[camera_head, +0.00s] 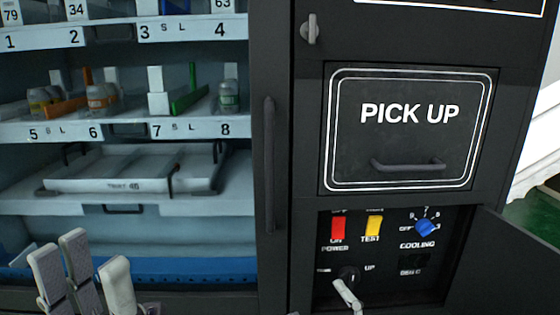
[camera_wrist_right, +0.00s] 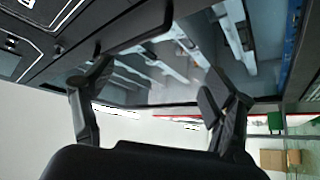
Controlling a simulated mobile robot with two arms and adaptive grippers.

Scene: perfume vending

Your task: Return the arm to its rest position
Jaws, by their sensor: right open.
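My left gripper (camera_head: 82,275) shows at the bottom left of the head view, in front of the lower part of the glass-fronted cabinet. Its pale, upright finger parts show, but the rest is cut off by the frame edge. I cannot tell how far apart its fingers are, and I see nothing held in it. My right gripper (camera_wrist_right: 148,88) shows in the right wrist view with its dark fingers wide apart. Nothing is between them, and the dark machine lies beyond them. It is not clearly visible in the head view.
The cabinet shelves hold small bottles (camera_head: 102,97) and a white tray (camera_head: 130,186). A vertical handle (camera_head: 269,165) and the shut PICK UP door (camera_head: 410,145) face me. Below, an open panel shows a red switch (camera_head: 338,228), a yellow switch (camera_head: 373,226) and a blue knob (camera_head: 425,228).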

